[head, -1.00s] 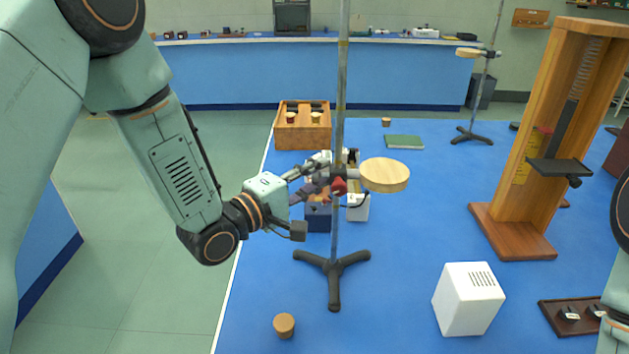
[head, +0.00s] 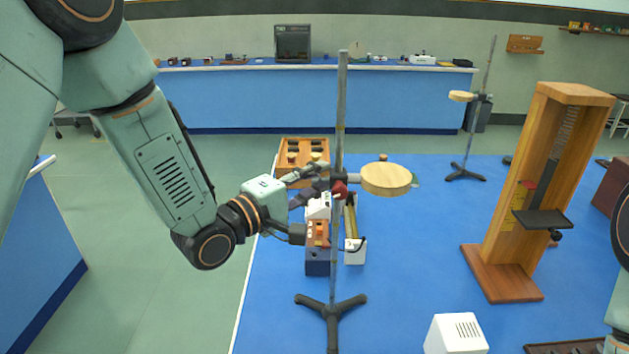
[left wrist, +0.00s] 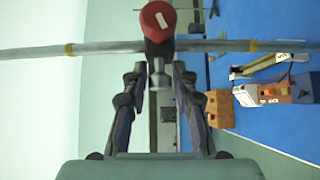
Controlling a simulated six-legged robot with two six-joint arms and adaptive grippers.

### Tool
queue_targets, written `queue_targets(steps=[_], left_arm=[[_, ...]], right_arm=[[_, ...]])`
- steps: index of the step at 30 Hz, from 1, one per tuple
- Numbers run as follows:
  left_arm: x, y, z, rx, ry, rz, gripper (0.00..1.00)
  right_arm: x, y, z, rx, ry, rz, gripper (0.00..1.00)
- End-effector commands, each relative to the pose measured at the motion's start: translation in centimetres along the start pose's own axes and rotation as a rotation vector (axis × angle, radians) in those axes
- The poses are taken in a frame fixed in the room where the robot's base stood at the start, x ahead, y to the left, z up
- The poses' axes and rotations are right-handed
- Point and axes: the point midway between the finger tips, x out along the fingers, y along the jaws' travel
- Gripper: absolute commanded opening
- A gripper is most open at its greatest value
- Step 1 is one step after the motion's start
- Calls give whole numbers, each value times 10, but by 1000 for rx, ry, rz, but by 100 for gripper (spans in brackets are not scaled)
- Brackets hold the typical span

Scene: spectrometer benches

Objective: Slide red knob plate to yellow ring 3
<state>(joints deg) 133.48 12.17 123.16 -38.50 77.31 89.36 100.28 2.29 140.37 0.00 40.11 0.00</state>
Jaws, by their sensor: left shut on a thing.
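The red knob plate is a round pale wooden plate (head: 386,180) with a red knob (head: 340,188), clamped on a thin upright rod (head: 333,265). The rod stands on a black tripod foot. My left gripper (head: 322,182) comes in from the left and is shut on the clamp part beside the rod. In the left wrist view the red knob (left wrist: 157,20) is ahead of the fingers (left wrist: 160,85). The rod runs across there, with a yellow ring to the left (left wrist: 70,49) and another to the right (left wrist: 253,45). My right gripper is out of view.
A white box (head: 456,335) stands front right. A wooden scale stand (head: 505,280) is at right. Blue table is free between them.

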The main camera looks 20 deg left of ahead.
Motion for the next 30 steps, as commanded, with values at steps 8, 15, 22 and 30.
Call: queue_targets(steps=[8,15,22,30], left_arm=[[0,1,-2,-1,5,1,0],[0,0,-1,-1,3,1,41],[0,0,0,-1,1,0,44],[-12,0,-2,-4,5,-1,44]], right_arm=[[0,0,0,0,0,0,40],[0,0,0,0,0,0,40],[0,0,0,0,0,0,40],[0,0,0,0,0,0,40]])
